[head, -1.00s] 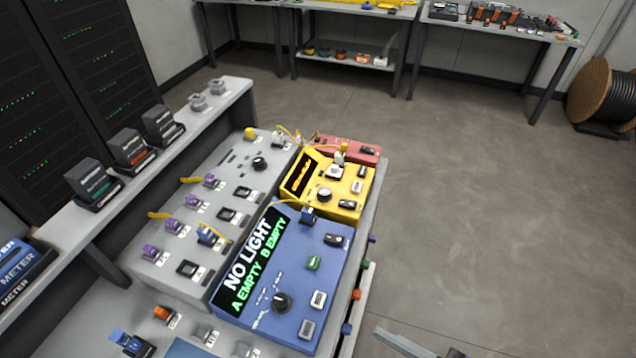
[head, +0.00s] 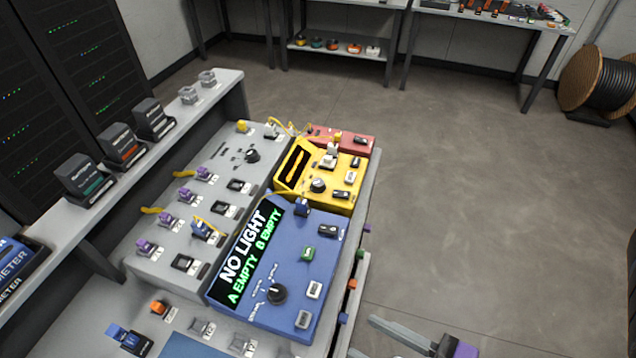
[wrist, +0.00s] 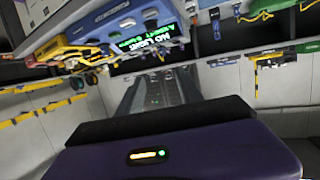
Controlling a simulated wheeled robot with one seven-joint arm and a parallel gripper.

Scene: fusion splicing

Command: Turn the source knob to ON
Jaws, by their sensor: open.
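Several dark round knobs show in the head view. One is on the blue meter (head: 277,293), one on the yellow box (head: 318,186) and one on the grey panel (head: 252,156). Their small labels are not readable, so I cannot tell which is the source knob. The blue meter (head: 318,268) has a screen (head: 252,252) reading NO LIGHT, A EMPTY, B EMPTY. The yellow box (head: 345,197) stands behind it. My gripper (head: 398,334) is open and empty at the bottom right, right of the bench and apart from every knob. Part of it is cut off by the frame.
A red box (head: 352,142) stands behind the yellow one. A raised shelf (head: 222,87) with dark boxes runs along the left. Yellow cables and purple connectors sit on the grey panel. The floor (head: 470,210) right of the bench is clear. The wrist view is tilted.

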